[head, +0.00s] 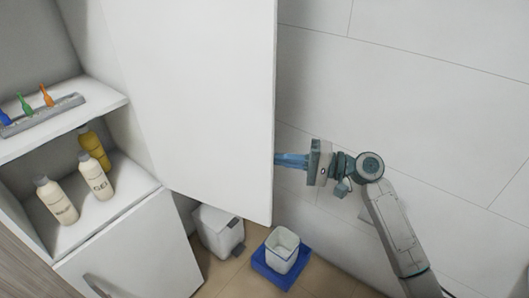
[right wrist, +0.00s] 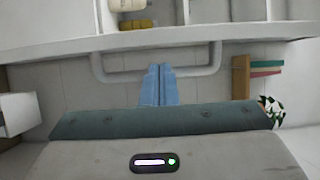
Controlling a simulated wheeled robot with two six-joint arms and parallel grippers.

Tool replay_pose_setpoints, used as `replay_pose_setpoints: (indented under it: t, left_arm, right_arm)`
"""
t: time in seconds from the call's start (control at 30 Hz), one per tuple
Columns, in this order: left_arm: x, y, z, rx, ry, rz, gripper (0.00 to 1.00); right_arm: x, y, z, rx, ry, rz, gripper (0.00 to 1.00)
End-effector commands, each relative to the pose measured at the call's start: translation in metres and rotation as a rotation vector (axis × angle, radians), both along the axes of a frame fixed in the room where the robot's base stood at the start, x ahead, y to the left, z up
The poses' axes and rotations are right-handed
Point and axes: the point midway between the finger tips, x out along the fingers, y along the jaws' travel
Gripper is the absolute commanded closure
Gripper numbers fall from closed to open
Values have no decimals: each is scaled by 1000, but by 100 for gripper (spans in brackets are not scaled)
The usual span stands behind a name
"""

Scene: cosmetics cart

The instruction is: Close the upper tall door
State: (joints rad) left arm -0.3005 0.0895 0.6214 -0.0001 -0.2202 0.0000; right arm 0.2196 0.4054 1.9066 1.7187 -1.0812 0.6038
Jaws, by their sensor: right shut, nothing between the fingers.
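The upper tall door (head: 195,100) is a large white panel. It stands open, swung out from the shelf unit, and fills the middle left of the head view. My right gripper (head: 280,160) is at the door's right edge, low on the panel. Its blue fingers point left and their tips seem to pass behind that edge, so contact cannot be told. In the right wrist view the fingers (right wrist: 158,85) are shut together and empty. They overlap a pale bar handle (right wrist: 105,76) below a white edge. My left gripper is not in view.
Open shelves (head: 110,105) at the left hold several bottles and a grey rack (head: 42,115) with coloured items. A lower door (head: 140,250) looks shut. A white bin (head: 218,230) and a cup (head: 282,250) in a blue tray (head: 262,266) stand on the floor. The wall behind is bare.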

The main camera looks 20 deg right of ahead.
Motion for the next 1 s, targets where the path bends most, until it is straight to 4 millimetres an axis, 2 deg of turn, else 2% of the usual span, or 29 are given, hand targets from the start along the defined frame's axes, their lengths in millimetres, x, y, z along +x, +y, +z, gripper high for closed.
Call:
replay_pose_setpoints:
  t: [0.03, 0.2, 0.4, 1.0]
  left_arm:
    - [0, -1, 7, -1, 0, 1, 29]
    - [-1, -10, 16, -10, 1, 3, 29]
    - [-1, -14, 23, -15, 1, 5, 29]
    - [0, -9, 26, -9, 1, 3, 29]
  right_arm:
    - [3, 8, 5, 6, -1, 1, 100]
    - [13, 29, 4, 4, -1, 0, 100]
    - [21, 45, 2, 2, 0, -1, 100]
    - [22, 50, 0, -1, 0, -9, 100]
